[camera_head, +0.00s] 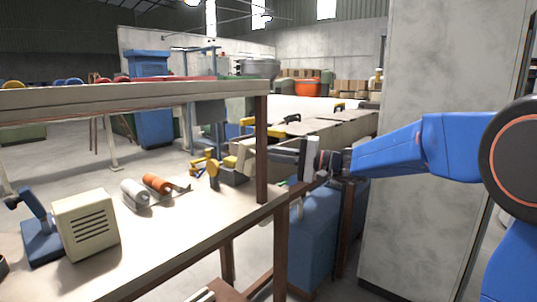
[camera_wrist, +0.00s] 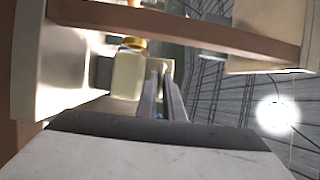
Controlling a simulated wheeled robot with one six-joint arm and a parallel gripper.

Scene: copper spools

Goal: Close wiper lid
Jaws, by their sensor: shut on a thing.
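My gripper (camera_head: 274,150) reaches left from the blue arm, beside the brown table post. Its two dark fingers are close together, and they also show in the wrist view (camera_wrist: 164,72). They are shut on a small pale piece (camera_wrist: 155,66), which looks like the wiper lid. In the head view, the cream wiper body (camera_head: 243,158) is partly hidden by the post and fingers. The lid's exact angle cannot be told.
A brown post (camera_head: 262,165) and raised shelf (camera_head: 130,97) stand close to my gripper. On the table (camera_head: 185,225) are a grey spool (camera_head: 134,193), a copper spool (camera_head: 156,183), a yellow device (camera_head: 212,172) and a cream slotted box (camera_head: 86,225). A concrete pillar (camera_head: 418,100) stands behind my arm.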

